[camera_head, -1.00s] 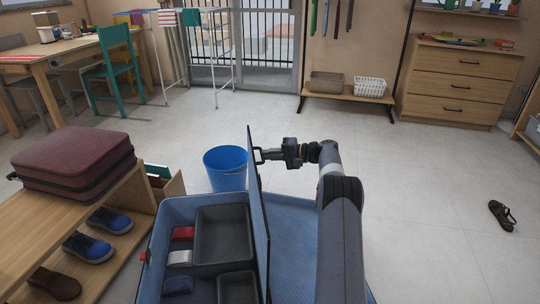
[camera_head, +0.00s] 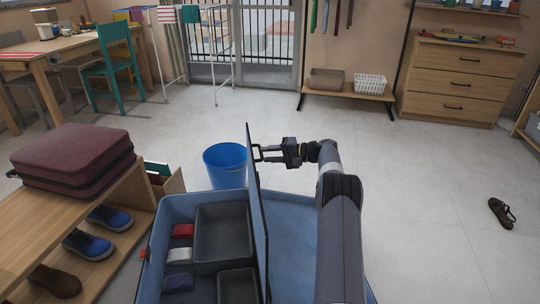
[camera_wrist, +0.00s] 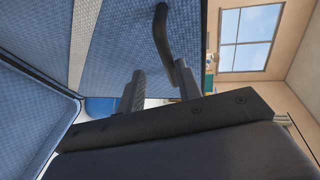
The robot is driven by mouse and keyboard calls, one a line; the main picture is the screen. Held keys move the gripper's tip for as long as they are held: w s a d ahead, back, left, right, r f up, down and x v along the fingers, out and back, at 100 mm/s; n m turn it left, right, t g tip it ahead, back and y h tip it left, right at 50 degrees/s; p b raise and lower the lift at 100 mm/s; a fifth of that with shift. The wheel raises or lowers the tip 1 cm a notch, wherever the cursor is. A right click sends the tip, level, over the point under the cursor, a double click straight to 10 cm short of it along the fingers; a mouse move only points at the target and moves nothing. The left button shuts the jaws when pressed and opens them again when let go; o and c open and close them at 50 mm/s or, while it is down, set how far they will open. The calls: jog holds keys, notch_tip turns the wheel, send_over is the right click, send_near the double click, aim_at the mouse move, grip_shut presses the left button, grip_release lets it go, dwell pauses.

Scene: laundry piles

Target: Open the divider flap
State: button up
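The divider flap (camera_head: 257,200) stands nearly upright along the middle of the open blue suitcase (camera_head: 200,200), seen almost edge-on in the head view. It is a dark-edged panel. In the wrist view a blue woven panel with a grey strip, which looks like the flap (camera_wrist: 125,45), fills the upper middle. A dark curved handle (camera_wrist: 161,32) is on it, near my right finger. My gripper (camera_head: 262,153) is at the right of the flap's upper part. In the wrist view my gripper's fingers (camera_wrist: 158,88) are apart with nothing seen between them. Whether they touch the handle is unclear.
The suitcase's left half holds dark trays (camera_head: 222,233) and folded items. Its right half (camera_head: 292,220) looks empty beside my arm. A blue bucket (camera_head: 226,165) stands behind. A shoe bench (camera_head: 50,225) with a maroon case (camera_head: 75,160) is at left. Floor at right is mostly clear.

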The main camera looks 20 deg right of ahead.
jog(key=shift+r, duration=0.1)
jog(key=p+v, duration=0.3)
jog(key=v, duration=0.7)
jog(key=shift+s+d, duration=0.25)
jog(key=shift+d, duration=0.1)
jog(key=r+b+x, duration=0.1)
jog(key=b+x, duration=0.1)
jog(key=x, duration=1)
jog(key=shift+a+b, duration=0.35)
jog(key=shift+b, duration=0.05)
jog(key=shift+s, duration=0.15)
